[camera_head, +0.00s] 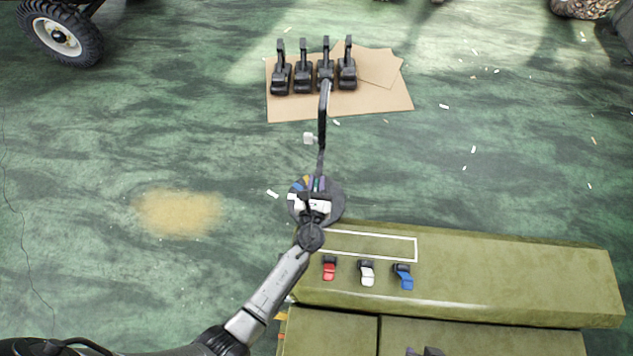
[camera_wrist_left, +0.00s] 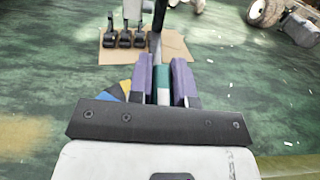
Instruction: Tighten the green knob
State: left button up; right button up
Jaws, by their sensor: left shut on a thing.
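The fingers hide most of the knob. A dark upright bar (camera_head: 323,115) extends beyond the gripper towards the back.
Several black clamp-like items (camera_head: 303,80) stand on cardboard (camera_head: 300,109) at the back. An olive box (camera_head: 510,275) at the lower right carries red (camera_head: 329,270), white (camera_head: 367,274) and blue (camera_head: 404,278) items. A wheel (camera_head: 60,35) is at the top left. The green floor on the left is clear.

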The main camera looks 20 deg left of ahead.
pick_arm(q)
grip_shut()
